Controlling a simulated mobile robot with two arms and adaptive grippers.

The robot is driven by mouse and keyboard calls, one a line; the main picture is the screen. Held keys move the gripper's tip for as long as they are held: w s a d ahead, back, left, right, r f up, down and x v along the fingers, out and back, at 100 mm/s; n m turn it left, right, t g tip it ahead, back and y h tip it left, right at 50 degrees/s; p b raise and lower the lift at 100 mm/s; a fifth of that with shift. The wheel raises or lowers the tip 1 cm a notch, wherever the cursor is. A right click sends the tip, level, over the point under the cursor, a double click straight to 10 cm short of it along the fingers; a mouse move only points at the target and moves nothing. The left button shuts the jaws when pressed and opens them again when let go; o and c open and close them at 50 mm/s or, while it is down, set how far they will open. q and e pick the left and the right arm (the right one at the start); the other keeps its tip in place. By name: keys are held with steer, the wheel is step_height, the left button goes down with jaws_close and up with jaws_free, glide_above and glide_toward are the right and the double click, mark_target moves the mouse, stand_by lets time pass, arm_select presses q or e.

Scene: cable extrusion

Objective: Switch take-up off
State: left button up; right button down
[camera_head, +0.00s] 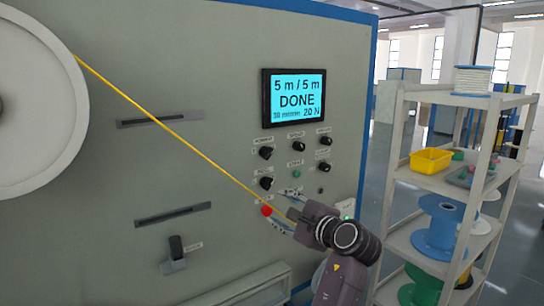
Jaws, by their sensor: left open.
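The control panel has several black rotary knobs below a lit screen (296,98) that reads "5 m / 5 m DONE". The small labels are too blurred for me to tell which control is the take-up switch. One black knob (266,183) sits at the lower left of the group, just above my left gripper (277,209). The gripper is open, its fingers pointing left toward the panel. A red button (266,211) shows beside its fingertips; I cannot tell whether they touch it. The gripper hides part of the lower panel. My right gripper is not in view.
A yellow cable (165,132) runs from a white wheel (38,110) down to the gripper area. A black lever (176,247) sticks out at lower left. A shelf rack (395,150) with a yellow bin (431,160) and a blue spool (440,225) stands at right.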

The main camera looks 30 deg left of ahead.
mark_target(270, 155)
arm_select(q)
step_height(270, 155, up, 12)
steer(key=w+d+m+y, duration=0.1)
steer(key=m+y, duration=0.1)
steer(key=y, duration=0.1)
steer(key=p+x, duration=0.3)
steer(key=x, duration=0.4)
steer(key=shift+w+a, duration=0.15)
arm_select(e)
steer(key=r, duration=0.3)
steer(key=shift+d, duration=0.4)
arm_select(q)
steer(key=shift+c, duration=0.4)
steer(key=c, duration=1.1)
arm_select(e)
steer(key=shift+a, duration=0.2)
